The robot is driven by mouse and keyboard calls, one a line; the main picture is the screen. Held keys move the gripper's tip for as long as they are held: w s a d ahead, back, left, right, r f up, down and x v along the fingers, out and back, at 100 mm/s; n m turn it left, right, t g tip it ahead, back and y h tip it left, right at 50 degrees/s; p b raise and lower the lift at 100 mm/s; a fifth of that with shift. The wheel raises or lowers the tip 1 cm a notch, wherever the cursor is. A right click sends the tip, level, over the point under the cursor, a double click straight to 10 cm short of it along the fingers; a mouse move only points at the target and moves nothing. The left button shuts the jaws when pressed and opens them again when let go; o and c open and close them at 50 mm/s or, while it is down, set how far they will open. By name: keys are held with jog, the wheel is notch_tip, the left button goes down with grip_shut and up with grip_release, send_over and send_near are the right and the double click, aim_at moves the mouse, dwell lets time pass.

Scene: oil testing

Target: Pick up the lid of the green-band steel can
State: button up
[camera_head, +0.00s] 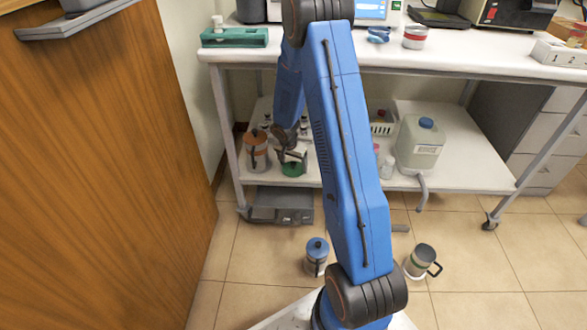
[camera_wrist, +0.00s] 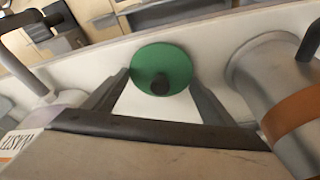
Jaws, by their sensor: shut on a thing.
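The green lid (camera_wrist: 147,60), a round disc with a dark knob, sits between the two fingertips of my gripper (camera_wrist: 160,82) in the wrist view. My gripper is shut on it. In the head view the green lid (camera_head: 291,170) shows at the front of the lower shelf, under my gripper (camera_head: 292,157). I cannot tell whether it touches the shelf.
An orange-band can (camera_head: 256,151) stands close left of my gripper; it also shows in the wrist view (camera_wrist: 290,112). A blue-lidded can (camera_head: 316,256) stands on the floor. A white jug (camera_head: 419,146) is on the lower shelf. The worktop (camera_head: 310,49) is above.

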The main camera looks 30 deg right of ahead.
aim_at(293, 163)
jog(key=shift+r, duration=0.1)
notch_tip(293, 163, up, 10)
jog(key=shift+f, duration=0.1)
dwell(0.3)
